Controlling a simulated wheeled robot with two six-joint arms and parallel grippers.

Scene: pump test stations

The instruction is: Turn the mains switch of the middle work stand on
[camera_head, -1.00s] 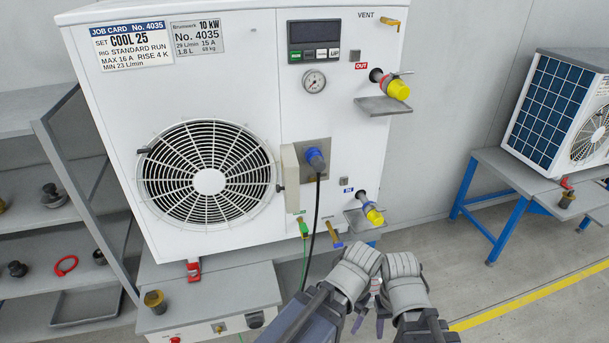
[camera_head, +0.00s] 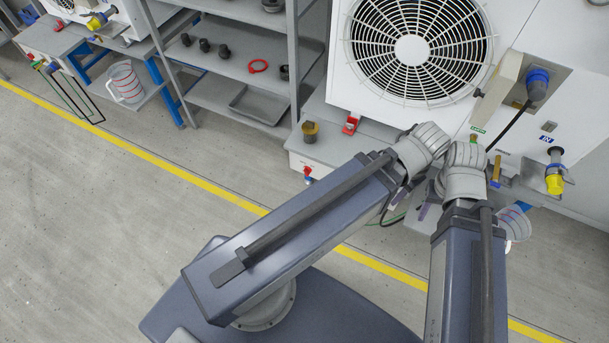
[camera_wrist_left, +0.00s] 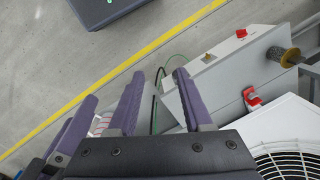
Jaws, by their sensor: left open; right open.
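The middle work stand (camera_head: 345,118) carries a large white unit with a round fan grille (camera_head: 412,50). Its low white control box (camera_wrist_left: 180,102) shows in the left wrist view, with a red button (camera_wrist_left: 241,33) and a small brass-coloured control (camera_wrist_left: 208,57). I cannot tell which of these is the mains switch, or its setting. My left gripper (camera_wrist_left: 160,95) is open and empty, its purple fingers beside the box's near end, apart from it. My right gripper (camera_head: 430,207) is open and partly hidden by the arms, below the unit's front edge.
A blue plug (camera_head: 537,84) with a black cable and a yellow-capped fitting (camera_head: 555,182) stick out of the unit. Shelves (camera_head: 225,65) stand left. Grey floor with a yellow line is clear in front.

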